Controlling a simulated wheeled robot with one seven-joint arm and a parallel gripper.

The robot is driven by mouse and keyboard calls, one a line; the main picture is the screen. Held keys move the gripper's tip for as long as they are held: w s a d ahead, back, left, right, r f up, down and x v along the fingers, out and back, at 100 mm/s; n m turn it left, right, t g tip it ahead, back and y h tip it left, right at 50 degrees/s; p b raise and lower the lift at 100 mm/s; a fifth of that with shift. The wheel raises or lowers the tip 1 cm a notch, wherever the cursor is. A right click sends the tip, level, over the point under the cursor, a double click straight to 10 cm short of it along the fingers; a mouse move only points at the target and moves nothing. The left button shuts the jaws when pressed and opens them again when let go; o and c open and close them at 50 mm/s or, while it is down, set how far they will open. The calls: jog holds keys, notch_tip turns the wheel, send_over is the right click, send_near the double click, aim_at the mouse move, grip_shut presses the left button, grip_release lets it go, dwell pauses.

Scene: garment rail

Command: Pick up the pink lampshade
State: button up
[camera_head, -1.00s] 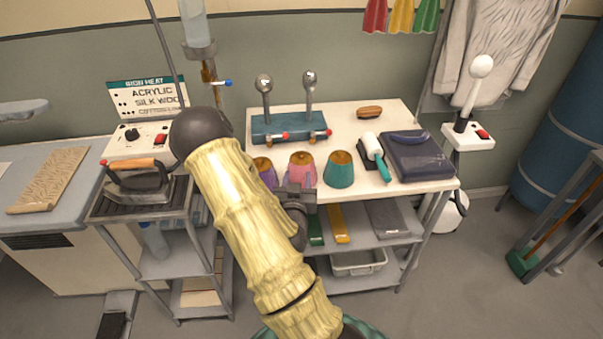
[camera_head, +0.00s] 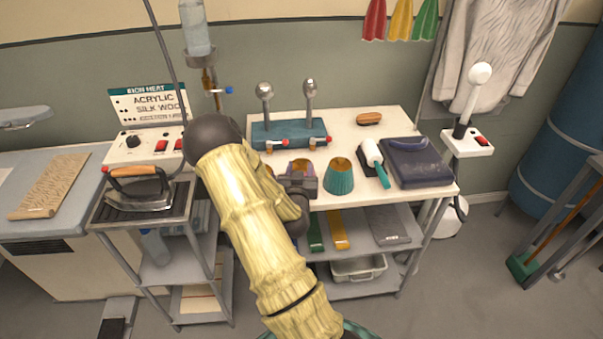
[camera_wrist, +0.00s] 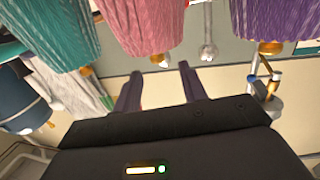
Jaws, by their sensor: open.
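The pink lampshade (camera_head: 301,167) stands on the white table between a purple and a teal one. In the head view only its top shows; my gripper (camera_head: 300,184) hides the rest. In the wrist view the pink lampshade (camera_wrist: 145,22) hangs at the top, inverted by the camera's angle, with a gold fitting at its narrow end. My gripper's two fingers (camera_wrist: 161,68) are apart and point toward it, with nothing held between them. Contact with the shade cannot be seen.
The teal lampshade (camera_head: 339,177) stands close on the right. The purple lampshade (camera_wrist: 262,20) is close on the other side, mostly hidden by my arm in the head view. A blue block with two metal knobs (camera_head: 289,133) stands behind.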

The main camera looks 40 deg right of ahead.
aim_at(301, 162)
jog(key=shift+f+p+x, duration=0.2)
jog(key=shift+p+x, duration=0.8)
jog(key=shift+x, duration=1.65)
jog(key=shift+s, duration=0.1)
jog(key=shift+c, duration=0.2)
grip_shut()
